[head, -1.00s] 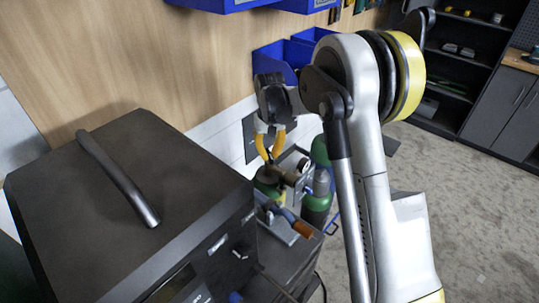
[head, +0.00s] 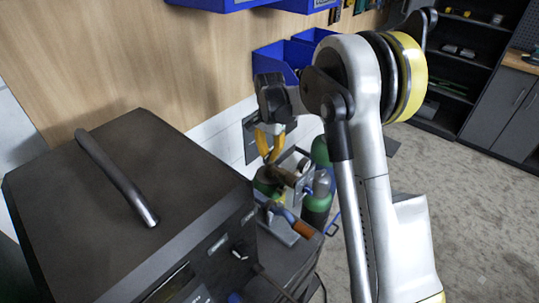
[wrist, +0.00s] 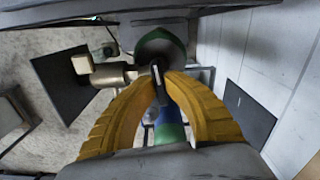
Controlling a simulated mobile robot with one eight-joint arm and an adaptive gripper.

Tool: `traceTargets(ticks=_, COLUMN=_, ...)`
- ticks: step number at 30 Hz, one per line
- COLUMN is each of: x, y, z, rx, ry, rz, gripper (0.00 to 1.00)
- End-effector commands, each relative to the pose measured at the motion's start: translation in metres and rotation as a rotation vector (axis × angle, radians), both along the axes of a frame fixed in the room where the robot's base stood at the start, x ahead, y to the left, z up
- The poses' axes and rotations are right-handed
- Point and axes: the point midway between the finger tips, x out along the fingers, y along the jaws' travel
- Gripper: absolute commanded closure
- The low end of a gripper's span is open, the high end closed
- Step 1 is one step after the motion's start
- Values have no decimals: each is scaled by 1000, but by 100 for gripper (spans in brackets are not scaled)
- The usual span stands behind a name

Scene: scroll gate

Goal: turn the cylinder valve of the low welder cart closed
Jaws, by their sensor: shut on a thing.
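My gripper (head: 269,158) has two curved yellow fingers and points down at the top of a green cylinder (head: 266,187). In the wrist view, the fingertips (wrist: 159,76) close around a narrow dark piece (wrist: 160,88) at the cylinder's valve, just below the green cylinder top (wrist: 160,45). The gripper is shut on this valve handle, which the fingers partly hide. A metal fitting (wrist: 110,74) sticks out beside the fingertips. How far the valve is turned cannot be told.
A large dark box (head: 100,210) with a bar handle (head: 118,178) stands at the left, close to the gripper. More cylinders (head: 318,195) and an orange-handled tool (head: 303,229) are nearby. Blue bins (head: 275,62) hang on the wall behind. Open floor (head: 470,220) lies at the right.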

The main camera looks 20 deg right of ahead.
Motion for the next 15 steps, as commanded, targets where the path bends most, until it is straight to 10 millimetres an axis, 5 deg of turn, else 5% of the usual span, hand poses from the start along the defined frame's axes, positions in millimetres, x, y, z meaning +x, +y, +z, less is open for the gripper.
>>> traceTargets(ticks=15, x=0, y=0, z=0, rx=-1, ry=1, rz=-131, gripper=100)
